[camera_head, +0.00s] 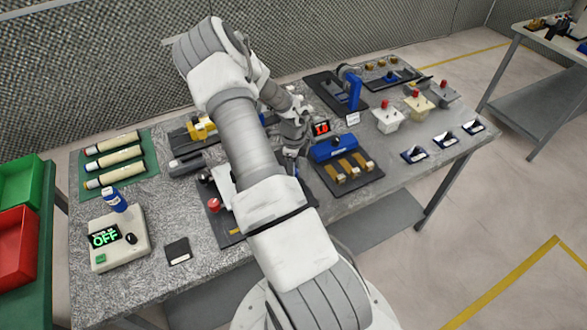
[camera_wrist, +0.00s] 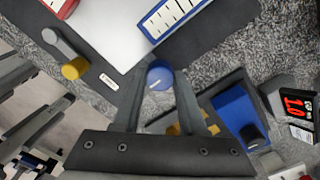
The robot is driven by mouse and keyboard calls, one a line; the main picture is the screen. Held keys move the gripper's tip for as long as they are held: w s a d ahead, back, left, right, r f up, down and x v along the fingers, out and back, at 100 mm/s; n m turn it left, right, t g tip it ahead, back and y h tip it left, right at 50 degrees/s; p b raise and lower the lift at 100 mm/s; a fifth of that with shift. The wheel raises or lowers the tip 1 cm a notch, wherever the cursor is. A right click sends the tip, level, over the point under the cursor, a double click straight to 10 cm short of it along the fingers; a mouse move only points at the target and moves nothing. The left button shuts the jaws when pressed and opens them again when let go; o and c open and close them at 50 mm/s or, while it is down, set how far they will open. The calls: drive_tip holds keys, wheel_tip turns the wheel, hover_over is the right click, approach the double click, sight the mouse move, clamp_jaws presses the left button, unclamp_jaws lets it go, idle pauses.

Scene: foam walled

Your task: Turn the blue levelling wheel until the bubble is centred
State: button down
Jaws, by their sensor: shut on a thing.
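The blue levelling wheel (camera_wrist: 159,75) shows in the wrist view between the fingertips of my gripper (camera_wrist: 158,86), which is shut on it. The wheel stands at the edge of a white plate (camera_wrist: 112,32) on a dark base. A blue-framed white vial with dark marks (camera_wrist: 172,14) lies on the plate, cut by the top edge of the view. I cannot make out its bubble. A red-framed part (camera_wrist: 61,7) shows at the upper left. In the head view my arm covers the wheel and most of the plate.
A grey lever with a yellow knob (camera_wrist: 73,68) stands left of the wheel. A blue block fixture (camera_head: 333,148) and a small red-digit display (camera_head: 321,128) stand close to the right of my arm. A box reading OFF (camera_head: 118,240) is at the front left.

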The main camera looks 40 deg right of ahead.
drive_tip(key=shift+f+n+b, duration=0.1)
drive_tip(key=shift+n+b, duration=0.3)
drive_tip(key=shift+b, duration=0.1)
drive_tip(key=shift+n+b, duration=0.6)
drive_tip(key=shift+b, duration=0.05)
drive_tip(key=n+b, duration=0.2)
drive_tip(key=shift+w+f+n, duration=0.1)
drive_tip(key=shift+n, duration=0.2)
drive_tip(key=n+b, duration=0.5)
drive_tip(key=n, duration=0.1)
drive_tip(key=n+b, duration=0.4)
drive_tip(key=n, duration=0.1)
drive_tip(key=shift+n, duration=0.4)
drive_tip(key=n+b, duration=0.2)
drive_tip(key=n, duration=0.3)
drive_tip(key=shift+r, duration=0.2)
drive_tip(key=shift+n+b, duration=0.3)
drive_tip(key=c, duration=0.7)
unclamp_jaws()
drive_tip(key=shift+c, duration=0.2)
